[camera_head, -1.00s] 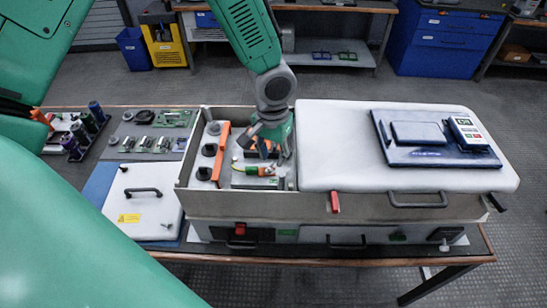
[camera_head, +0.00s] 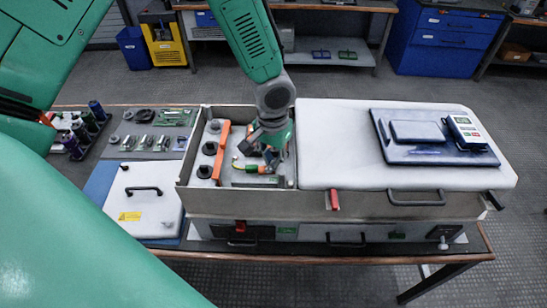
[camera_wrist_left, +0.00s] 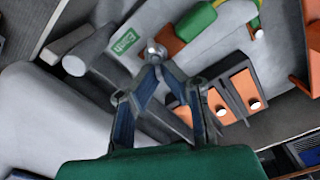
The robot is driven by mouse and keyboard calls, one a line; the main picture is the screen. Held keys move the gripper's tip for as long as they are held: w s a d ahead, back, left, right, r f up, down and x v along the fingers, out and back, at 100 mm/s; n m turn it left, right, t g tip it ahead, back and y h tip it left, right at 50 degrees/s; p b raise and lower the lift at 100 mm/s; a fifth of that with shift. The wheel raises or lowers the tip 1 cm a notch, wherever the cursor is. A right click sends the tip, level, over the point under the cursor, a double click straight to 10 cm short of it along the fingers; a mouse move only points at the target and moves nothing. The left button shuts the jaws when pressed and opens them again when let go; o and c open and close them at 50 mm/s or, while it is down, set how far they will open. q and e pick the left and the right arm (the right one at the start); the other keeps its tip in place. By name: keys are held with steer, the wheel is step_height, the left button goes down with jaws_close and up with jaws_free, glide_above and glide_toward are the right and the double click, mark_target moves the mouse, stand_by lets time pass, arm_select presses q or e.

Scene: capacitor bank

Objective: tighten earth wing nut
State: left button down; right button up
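The earth wing nut (camera_wrist_left: 155,50) shows in the left wrist view as a small silvery, rounded piece beside the green "Earth" label (camera_wrist_left: 123,41). My left gripper (camera_wrist_left: 158,66) has its fingers drawn together to a point, with the tips closed at the nut; their exact contact is small and blurred. In the head view my left gripper (camera_head: 268,153) reaches down into the open part of the capacitor bank case (camera_head: 240,203) and hides the nut. A green-yellow earth cable (camera_head: 252,169) lies beside it. My right gripper is not in view.
Orange blocks with white round ends (camera_wrist_left: 236,98) sit close to the fingers. An orange bar (camera_head: 221,150) and black round terminals (camera_head: 209,148) stand left in the case. A white cover (camera_head: 340,140) carries a blue tray (camera_head: 440,155) and meter (camera_head: 465,131) at right.

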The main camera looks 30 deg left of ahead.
arm_select(q)
steer(key=m, duration=0.4)
steer(key=shift+s+d+m, duration=0.1)
steer(key=shift+d+m, duration=0.4)
steer(key=shift+m, duration=1.5)
steer(key=c, duration=1.7)
jaws_free()
steer(key=shift+s+r, duration=0.1)
steer(key=shift+s, duration=0.05)
